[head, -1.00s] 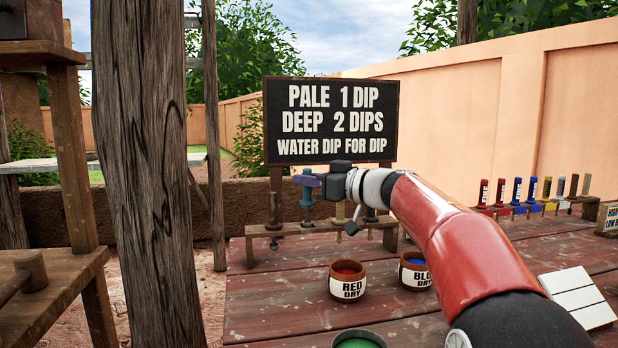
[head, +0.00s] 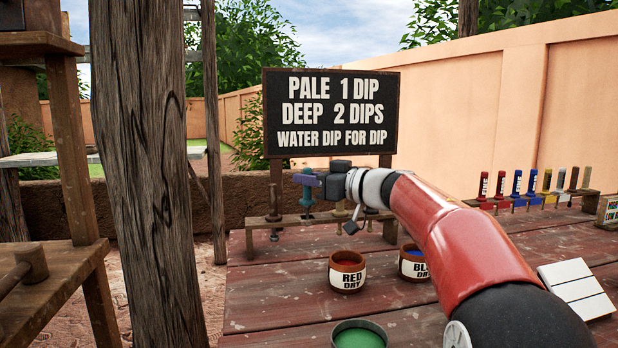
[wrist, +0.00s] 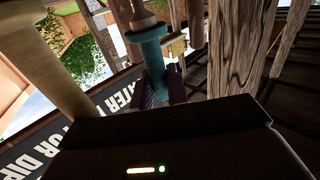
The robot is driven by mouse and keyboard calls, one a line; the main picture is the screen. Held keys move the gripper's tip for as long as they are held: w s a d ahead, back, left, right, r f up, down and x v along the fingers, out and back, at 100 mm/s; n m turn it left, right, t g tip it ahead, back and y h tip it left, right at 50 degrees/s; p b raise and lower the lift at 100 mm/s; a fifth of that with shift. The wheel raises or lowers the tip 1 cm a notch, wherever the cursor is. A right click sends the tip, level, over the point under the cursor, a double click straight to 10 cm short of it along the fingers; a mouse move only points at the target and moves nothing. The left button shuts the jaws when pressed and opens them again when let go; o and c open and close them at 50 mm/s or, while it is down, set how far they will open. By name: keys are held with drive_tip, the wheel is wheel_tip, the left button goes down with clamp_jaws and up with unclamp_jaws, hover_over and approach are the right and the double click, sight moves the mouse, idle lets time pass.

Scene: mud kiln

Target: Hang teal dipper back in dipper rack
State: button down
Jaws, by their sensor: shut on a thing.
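The teal dipper (head: 307,195) is upright in my gripper (head: 308,180), whose purple fingers are shut on its upper part. In the wrist view the teal dipper (wrist: 151,54) runs between the dark fingers (wrist: 160,95). The dipper rack (head: 330,219) is a low wooden rail on the table, below the sign. The dipper's lower part overlaps the rail in the head view; I cannot tell whether it sits in a slot. Other dippers hang in the rack, a brown one (head: 273,205) to the left and pale ones partly hidden by my wrist.
A black sign (head: 330,112) stands behind the rack. A second rack (head: 530,202) with coloured handles is at right. A thick post (head: 150,180) stands left.

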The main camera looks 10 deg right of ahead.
drive_tip(key=shift+f, duration=0.2)
drive_tip(key=shift+f, duration=0.4)
drive_tip(key=shift+f+p, duration=0.4)
drive_tip(key=shift+f, duration=0.45)
idle(0.9)
drive_tip(key=c, duration=1.3)
unclamp_jaws()
drive_tip(key=shift+o, duration=0.3)
drive_tip(key=o, duration=0.4)
